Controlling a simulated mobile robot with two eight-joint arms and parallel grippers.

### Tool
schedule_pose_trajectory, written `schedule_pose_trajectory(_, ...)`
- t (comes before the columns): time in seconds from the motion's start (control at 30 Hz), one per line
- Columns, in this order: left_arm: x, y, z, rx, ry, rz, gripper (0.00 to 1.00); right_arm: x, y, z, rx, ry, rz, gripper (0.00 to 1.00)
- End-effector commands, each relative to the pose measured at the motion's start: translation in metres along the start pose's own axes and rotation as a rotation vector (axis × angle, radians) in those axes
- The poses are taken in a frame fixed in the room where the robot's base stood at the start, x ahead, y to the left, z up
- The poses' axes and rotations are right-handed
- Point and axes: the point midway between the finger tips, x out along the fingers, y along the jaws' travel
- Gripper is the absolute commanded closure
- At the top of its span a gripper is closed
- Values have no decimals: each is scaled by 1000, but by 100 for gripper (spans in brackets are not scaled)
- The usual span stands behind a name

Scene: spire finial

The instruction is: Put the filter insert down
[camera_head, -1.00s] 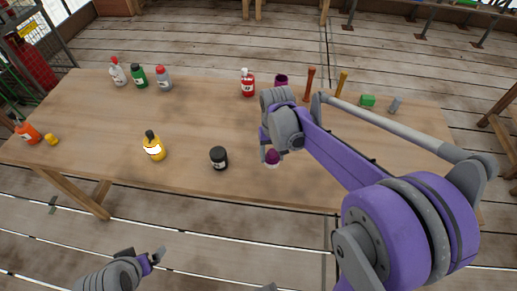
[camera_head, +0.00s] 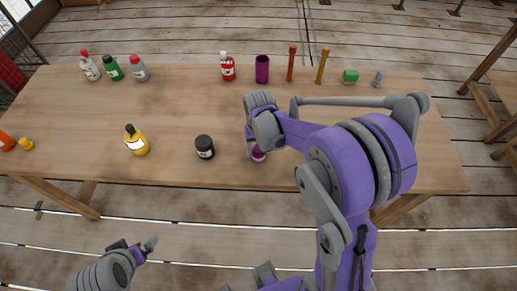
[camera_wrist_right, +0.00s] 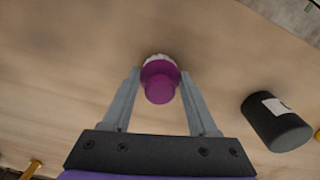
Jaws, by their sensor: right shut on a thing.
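The filter insert (camera_head: 258,154), a small purple piece with a whitish ribbed part, is near the front edge of the table, right of a black jar. In the right wrist view the insert (camera_wrist_right: 160,82) sits between the two fingers of my right gripper (camera_wrist_right: 159,76), purple end toward the camera. My right gripper (camera_head: 256,149) is shut on it, and my wrist hides much of it in the head view. I cannot tell whether it touches the table. My left gripper (camera_head: 138,250) is low at the left, off the table; its opening is unclear.
The black jar (camera_head: 205,147) and a yellow bottle (camera_head: 137,141) stand left of the insert on the wooden table (camera_head: 180,110). Along the back are a red bottle (camera_head: 227,67), a purple cup (camera_head: 262,68), two upright sticks, a green block (camera_head: 350,76) and more bottles.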

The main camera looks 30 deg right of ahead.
Motion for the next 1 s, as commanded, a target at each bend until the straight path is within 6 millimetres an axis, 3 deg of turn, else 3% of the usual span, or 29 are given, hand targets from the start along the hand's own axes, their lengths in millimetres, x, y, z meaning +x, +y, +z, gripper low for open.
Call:
schedule_pose_trajectory(0.3, 3, 0, 3, 0, -2, 0, 0, 4, 0, 0, 0, -1, 0, 93)
schedule_pose_trajectory(0.33, 3, 0, 3, 0, -3, 0, 0, 4, 0, 0, 0, 0, 0, 39)
schedule_pose_trajectory(0.5, 2, 0, 2, 0, -2, 0, 0, 2, 0, 0, 0, 0, 0, 11)
schedule_pose_trajectory(0.8, 1, 0, 1, 0, -1, 0, 0, 1, 0, 0, 0, 1, 0, 11)
schedule_pose_trajectory(1.0, -3, 0, -3, 0, 3, 0, 0, -23, 0, 0, 0, 1, 0, 11)
